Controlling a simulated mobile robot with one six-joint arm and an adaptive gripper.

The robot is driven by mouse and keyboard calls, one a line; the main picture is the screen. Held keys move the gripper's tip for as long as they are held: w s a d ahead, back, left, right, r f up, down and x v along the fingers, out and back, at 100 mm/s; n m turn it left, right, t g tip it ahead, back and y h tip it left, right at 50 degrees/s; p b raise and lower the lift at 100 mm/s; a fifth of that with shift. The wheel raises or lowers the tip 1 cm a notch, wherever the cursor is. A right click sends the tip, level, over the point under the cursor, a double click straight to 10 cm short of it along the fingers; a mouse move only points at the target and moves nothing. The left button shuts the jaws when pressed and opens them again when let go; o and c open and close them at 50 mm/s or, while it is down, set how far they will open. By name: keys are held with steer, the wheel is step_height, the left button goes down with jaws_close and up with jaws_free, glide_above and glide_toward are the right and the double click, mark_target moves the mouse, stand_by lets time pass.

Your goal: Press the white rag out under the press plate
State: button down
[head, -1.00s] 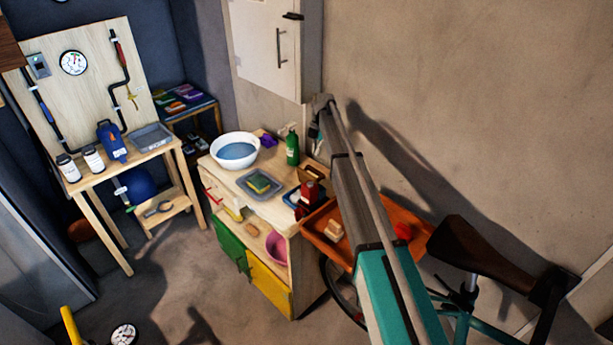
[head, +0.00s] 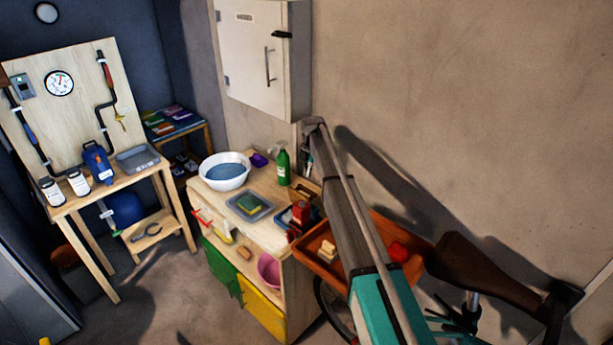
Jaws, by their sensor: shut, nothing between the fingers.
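I cannot make out a white rag or a press plate for certain in the head view. A white basin (head: 224,172) with blue water stands on the wooden cabinet's top (head: 262,232). A grey tray (head: 263,215) there holds a green and yellow sponge (head: 249,204). A small red device (head: 300,214) stands at the top's right edge, partly beside a dark box; I cannot tell what it is. My arm reaches up across the middle right, its far end above the cabinet's right side. My gripper's fingers are not visible.
A green spray bottle (head: 283,167) stands behind the tray. An orange tray (head: 375,222) holds a tan block (head: 327,252) and a red item (head: 398,252). A brown bicycle saddle (head: 478,268) is at right. A workbench (head: 118,195) with bottles stands left; open floor lies between.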

mark_target(309, 190)
steer(key=shift+s+a+f+b, duration=0.15)
steer(key=shift+s+f+b, duration=0.05)
steer(key=shift+f+b, duration=1.3)
steer(key=shift+s+a+f+b, duration=0.15)
steer(key=shift+f+b, duration=1.25)
steer(key=shift+f, duration=0.15)
steer(key=shift+s+a+f+b, duration=0.15)
steer(key=shift+s+f+b, duration=0.05)
steer(key=shift+f+b, duration=1.3)
steer(key=shift+w+d+f, duration=0.25)
steer(key=shift+w+d, duration=0.45)
steer(key=shift+w, duration=0.15)
steer(key=shift+r, duration=0.25)
steer(key=r+p, duration=0.2)
steer(key=p, duration=0.1)
steer(key=shift+w+d+r, duration=0.3)
steer(key=shift+w+r, duration=0.1)
step_height(309, 190, up, 6)
steer(key=w+d+p, duration=0.1)
steer(key=w+p, duration=0.1)
steer(key=p, duration=0.4)
steer(key=shift+d, duration=0.4)
steer(key=shift+w, duration=0.1)
